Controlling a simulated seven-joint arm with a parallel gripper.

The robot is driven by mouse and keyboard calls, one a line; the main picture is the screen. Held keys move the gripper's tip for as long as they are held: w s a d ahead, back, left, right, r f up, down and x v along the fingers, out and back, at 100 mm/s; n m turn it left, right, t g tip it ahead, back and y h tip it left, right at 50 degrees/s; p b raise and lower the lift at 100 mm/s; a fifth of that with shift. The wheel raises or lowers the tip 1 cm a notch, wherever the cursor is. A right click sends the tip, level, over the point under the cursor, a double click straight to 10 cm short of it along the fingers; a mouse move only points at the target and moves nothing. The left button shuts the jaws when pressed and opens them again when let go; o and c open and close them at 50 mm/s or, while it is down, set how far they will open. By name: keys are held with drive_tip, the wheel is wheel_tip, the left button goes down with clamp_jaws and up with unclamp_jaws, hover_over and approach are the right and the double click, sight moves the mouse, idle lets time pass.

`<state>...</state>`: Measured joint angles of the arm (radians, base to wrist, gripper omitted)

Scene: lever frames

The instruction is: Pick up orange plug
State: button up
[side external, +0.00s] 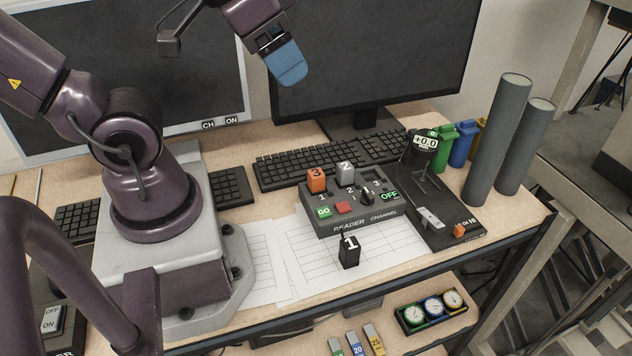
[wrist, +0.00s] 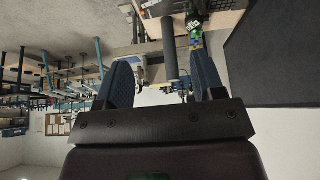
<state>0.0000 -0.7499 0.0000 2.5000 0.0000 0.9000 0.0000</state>
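The orange plug (side external: 316,181), marked 3, stands upright at the back left of the grey reader channel box (side external: 365,222) in the side external view. A grey plug (side external: 345,173), marked 2, stands to its right on the same box. A black plug (side external: 348,252), marked 1, stands in front of the box on the paper sheets. My gripper (side external: 286,66) is high above and behind the orange plug, well apart from it. The wrist view shows my gripper (wrist: 163,75) with its two blue fingers spread and nothing between them. The orange plug is not visible there.
A keyboard (side external: 325,158) and two monitors (side external: 375,60) stand behind the box. A black device (side external: 440,215) with a small orange part is close on its right. Two tall grey cylinders (side external: 497,140) stand at the far right. Paper sheets (side external: 300,262) lie flat in front.

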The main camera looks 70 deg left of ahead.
drive_tip(key=shift+f, duration=0.1)
drive_tip(key=n+g, duration=0.6)
drive_tip(key=n, duration=1.2)
approach(317, 173)
drive_tip(key=f, duration=0.3)
drive_tip(key=s+f, duration=0.1)
drive_tip(key=f, duration=0.1)
drive_tip(key=shift+f, duration=0.25)
drive_tip(key=shift+w+f, duration=0.15)
drive_tip(key=shift+f, duration=1.35)
drive_tip(key=shift+w+f, duration=0.15)
drive_tip(key=shift+f, duration=1.4)
drive_tip(key=c, duration=1)
drive_tip(key=shift+r, duration=0.1)
